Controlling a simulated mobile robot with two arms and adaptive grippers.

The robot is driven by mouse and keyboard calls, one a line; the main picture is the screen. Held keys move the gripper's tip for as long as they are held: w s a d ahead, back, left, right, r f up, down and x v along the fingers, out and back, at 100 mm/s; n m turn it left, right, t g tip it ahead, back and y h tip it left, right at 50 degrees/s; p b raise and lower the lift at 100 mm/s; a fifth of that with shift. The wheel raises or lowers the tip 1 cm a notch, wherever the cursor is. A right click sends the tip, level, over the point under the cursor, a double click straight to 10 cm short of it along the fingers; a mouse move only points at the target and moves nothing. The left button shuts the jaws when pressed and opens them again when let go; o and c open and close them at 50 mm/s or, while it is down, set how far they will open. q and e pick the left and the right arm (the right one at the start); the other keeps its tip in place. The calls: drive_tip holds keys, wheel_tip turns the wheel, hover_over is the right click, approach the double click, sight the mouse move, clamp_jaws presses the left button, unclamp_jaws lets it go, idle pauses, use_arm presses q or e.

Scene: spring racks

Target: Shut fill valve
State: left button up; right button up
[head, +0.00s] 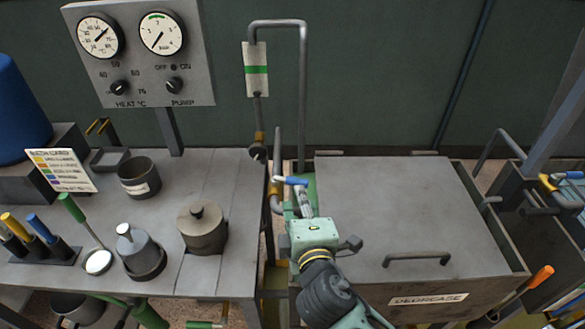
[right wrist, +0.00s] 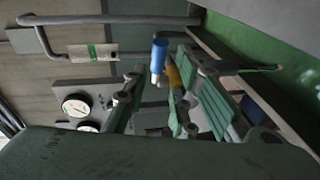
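The fill valve shows as a blue lever handle (head: 291,180) on the pipework at the left edge of the lidded tank. In the right wrist view the blue handle (right wrist: 159,55) stands beside a yellow valve part (right wrist: 174,77). My right gripper (head: 304,194) is close to the handle in the head view, its fingers partly hidden by its own body. In the right wrist view my right gripper (right wrist: 168,88) has its fingers spread apart, with the handle seen between them near the tips. I cannot tell whether a finger touches it. My left gripper is not in view.
A bench (head: 200,270) on the left holds pots and colour-handled tools. A gauge panel (head: 140,50) stands behind it. A bent pipe (head: 302,90) rises behind the valve, and a tag (head: 256,69) hangs there.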

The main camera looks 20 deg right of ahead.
sight(296, 181)
drive_tip(key=shift+w, duration=0.45)
drive_tip(key=shift+w+d, duration=0.15)
drive_tip(key=shift+w, duration=0.2)
drive_tip(key=p+x, duration=0.1)
drive_tip(key=x, duration=0.2)
drive_tip(key=shift+w+r, duration=0.15)
drive_tip(key=shift+p+x, duration=0.3)
drive_tip(key=shift+x, duration=0.8)
drive_tip(key=shift+w+f, duration=0.2)
drive_tip(key=shift+f, duration=0.05)
clamp_jaws()
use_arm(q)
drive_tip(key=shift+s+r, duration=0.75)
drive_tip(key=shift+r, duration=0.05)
